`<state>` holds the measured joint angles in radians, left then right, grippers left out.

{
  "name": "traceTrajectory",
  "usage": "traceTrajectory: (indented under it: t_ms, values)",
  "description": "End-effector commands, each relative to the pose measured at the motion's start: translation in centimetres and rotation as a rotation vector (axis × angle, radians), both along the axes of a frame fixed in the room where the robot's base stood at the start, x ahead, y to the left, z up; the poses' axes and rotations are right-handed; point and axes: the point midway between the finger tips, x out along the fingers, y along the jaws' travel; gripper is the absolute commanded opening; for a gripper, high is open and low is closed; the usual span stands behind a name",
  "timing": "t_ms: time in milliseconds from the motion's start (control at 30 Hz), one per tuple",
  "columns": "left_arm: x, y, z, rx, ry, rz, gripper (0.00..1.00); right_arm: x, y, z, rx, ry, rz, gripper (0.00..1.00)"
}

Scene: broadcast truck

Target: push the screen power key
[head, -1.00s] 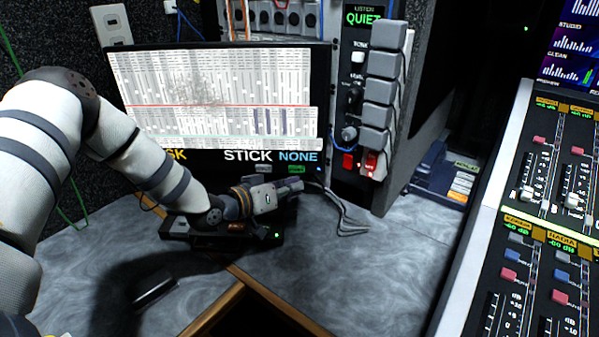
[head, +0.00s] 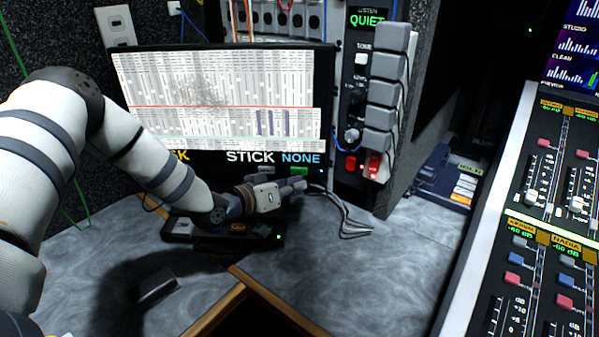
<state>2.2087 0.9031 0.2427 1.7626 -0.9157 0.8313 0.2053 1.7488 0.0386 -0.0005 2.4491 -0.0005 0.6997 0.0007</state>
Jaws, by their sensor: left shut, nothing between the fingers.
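The screen (head: 215,100) stands at the back of the desk, lit with a dense channel display and the words STICK and NONE low down. Along its lower right bezel are a grey key (head: 266,170), a green key (head: 299,171) and a small blue light (head: 321,171). Which of these is the power key I cannot tell. My left gripper (head: 301,183) is shut and empty, its fingertips just below the green key in the picture. Whether they touch the bezel is not clear. My right gripper is not in view.
A dark box with a green light (head: 278,237) lies under my left gripper. Loose grey cables (head: 350,222) are right of it. A rack panel with a red switch (head: 374,166) stands to the right, and a mixing console (head: 540,220) fills the right side. A small dark block (head: 156,286) lies front left.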

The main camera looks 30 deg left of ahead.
Motion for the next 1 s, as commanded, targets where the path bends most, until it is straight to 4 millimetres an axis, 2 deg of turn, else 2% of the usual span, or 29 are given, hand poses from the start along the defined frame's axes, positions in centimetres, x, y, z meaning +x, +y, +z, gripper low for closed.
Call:
traceTrajectory:
  t_ms: [1000]
  values:
    - [0.84, 0.49, -0.01, 0.000, 0.000, 0.000, 0.00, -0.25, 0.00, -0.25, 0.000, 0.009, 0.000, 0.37]
